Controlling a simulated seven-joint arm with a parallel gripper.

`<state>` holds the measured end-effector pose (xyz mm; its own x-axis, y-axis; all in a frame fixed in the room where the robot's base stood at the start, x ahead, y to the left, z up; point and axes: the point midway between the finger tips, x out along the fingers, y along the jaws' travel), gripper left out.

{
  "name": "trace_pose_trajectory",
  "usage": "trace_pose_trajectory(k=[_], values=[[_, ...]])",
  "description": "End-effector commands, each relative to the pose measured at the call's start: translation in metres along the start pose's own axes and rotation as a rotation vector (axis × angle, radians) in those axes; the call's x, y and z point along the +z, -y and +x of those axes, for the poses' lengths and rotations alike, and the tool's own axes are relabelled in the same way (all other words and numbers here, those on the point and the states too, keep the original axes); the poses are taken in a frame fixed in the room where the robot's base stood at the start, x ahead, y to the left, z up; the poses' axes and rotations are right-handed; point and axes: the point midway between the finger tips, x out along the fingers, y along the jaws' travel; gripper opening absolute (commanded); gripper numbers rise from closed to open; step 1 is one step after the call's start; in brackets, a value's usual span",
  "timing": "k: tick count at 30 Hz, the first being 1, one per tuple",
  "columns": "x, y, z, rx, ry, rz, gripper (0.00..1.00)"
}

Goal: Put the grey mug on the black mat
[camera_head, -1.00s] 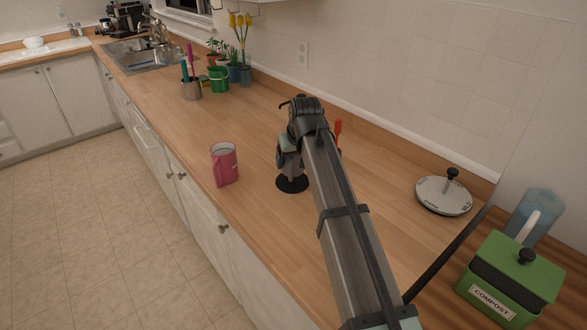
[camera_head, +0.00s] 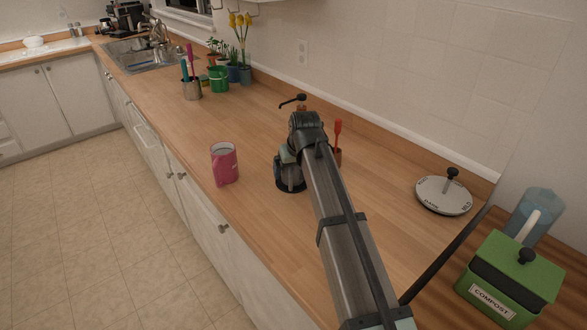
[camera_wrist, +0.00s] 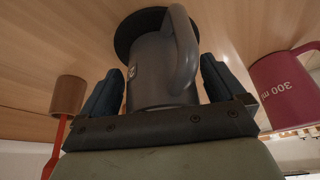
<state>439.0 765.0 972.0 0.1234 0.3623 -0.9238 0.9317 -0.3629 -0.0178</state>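A pink mug (camera_head: 224,164) stands left of the mat near the counter's front edge; it also shows in the wrist view (camera_wrist: 288,88). A brown cup with a red-handled tool (camera_head: 338,135) stands behind my arm. A round grey lid (camera_head: 444,196) and green compost bin (camera_head: 510,276) are at right.

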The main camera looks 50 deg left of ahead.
Motion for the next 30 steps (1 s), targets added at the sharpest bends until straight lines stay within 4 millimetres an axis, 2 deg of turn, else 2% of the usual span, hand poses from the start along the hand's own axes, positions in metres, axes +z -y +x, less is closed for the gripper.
trace_pose_trajectory(k=[8, 13, 24, 30], values=[[0.0, 0.0, -0.001, 0.0, 0.0, 0.0, 1.0], [-0.001, 0.0, -0.012, 0.0, -0.001, 0.0, 1.0], [-0.001, 0.0, -0.077, 0.0, -0.003, 0.0, 1.0], [-0.001, 0.0, -0.105, 0.0, -0.001, 0.0, 1.0]])
